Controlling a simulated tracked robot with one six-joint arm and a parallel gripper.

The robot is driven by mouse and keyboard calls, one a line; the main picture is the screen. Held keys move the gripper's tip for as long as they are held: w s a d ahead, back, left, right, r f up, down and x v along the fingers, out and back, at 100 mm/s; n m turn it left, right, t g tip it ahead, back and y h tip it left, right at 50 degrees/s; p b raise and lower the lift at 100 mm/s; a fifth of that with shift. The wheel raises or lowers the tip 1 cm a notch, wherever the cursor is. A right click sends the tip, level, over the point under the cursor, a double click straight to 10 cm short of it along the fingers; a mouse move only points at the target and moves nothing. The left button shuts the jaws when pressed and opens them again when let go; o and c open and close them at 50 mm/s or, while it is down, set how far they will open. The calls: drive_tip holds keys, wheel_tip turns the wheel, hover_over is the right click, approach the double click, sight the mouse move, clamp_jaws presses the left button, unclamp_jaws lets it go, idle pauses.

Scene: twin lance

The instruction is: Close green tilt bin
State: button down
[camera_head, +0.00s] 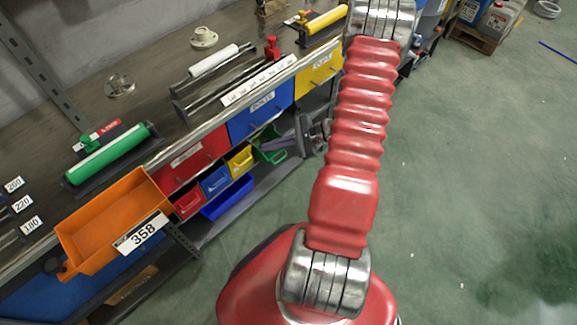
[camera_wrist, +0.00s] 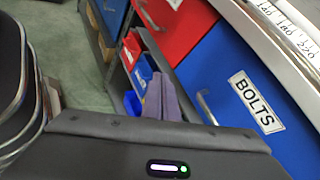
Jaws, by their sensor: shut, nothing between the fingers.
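The green tilt bin (camera_head: 271,156) is in the head view, at the right end of the row of small bins under the drawers. It looks tilted outward, with its open top showing. My gripper (camera_head: 276,145) is at this bin, its shut fingers reaching left from the wrist across or just in front of it. I cannot tell if they touch. In the wrist view the shut, purple-grey fingers (camera_wrist: 161,97) point toward the row of bins. The green bin is not visible there, likely hidden by the fingers or gripper body.
Yellow (camera_head: 240,161), blue (camera_head: 215,181) and red (camera_head: 189,202) bins stand left of the green one. Above are red (camera_head: 188,160), blue (camera_head: 261,110) and yellow (camera_head: 319,70) drawers with protruding handles. An orange bin (camera_head: 110,222) juts out at left.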

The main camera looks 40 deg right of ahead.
drive_tip(key=s+d+f+m+t+h, duration=0.2)
drive_tip(key=s+d+f+m+h, duration=0.1)
drive_tip(key=f, duration=0.5)
drive_tip(key=s+d+f+m+t+h, duration=0.2)
drive_tip(key=s+d+f+m+h, duration=0.1)
drive_tip(key=f+m, duration=0.3)
drive_tip(key=s+d+f+m+t+h, duration=0.2)
drive_tip(key=s+d+f+m+h, duration=0.1)
drive_tip(key=f, duration=0.6)
drive_tip(key=shift+s+d+f+m, duration=0.2)
drive_tip(key=shift+s+f+m, duration=0.15)
drive_tip(key=shift+s+m, duration=0.65)
drive_tip(key=w, duration=1.2)
drive_tip(key=shift+w+a+f, duration=0.2)
drive_tip(key=shift+w, duration=0.2)
